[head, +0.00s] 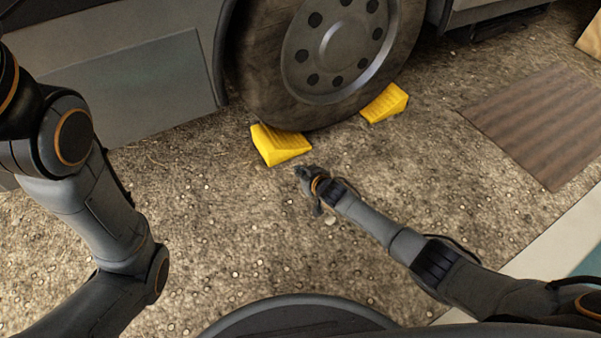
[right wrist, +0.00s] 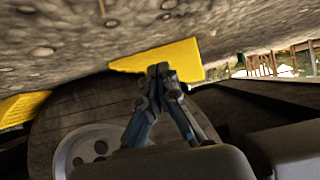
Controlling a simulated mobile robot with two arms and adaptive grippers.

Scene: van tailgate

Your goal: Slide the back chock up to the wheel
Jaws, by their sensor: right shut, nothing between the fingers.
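Two yellow wedge chocks lie on the ground at a large dark wheel (head: 338,48). The left chock (head: 280,146) sits at the tyre's lower left, with its thin end close against the tread; I cannot tell whether it touches. The right chock (head: 385,103) is at the tyre's right side. My right gripper (head: 303,175) is shut and empty, low over the ground just in front of the left chock. In the right wrist view the closed fingers (right wrist: 158,72) overlap the left chock (right wrist: 190,58); the right chock (right wrist: 20,106) shows at the left edge. My left gripper is out of view.
The grey vehicle side (head: 135,85) rises behind and left of the wheel. A brown ribbed mat (head: 540,120) lies to the right. A pale strip (head: 560,235) runs along the lower right. The gravel ground (head: 230,220) in front is clear.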

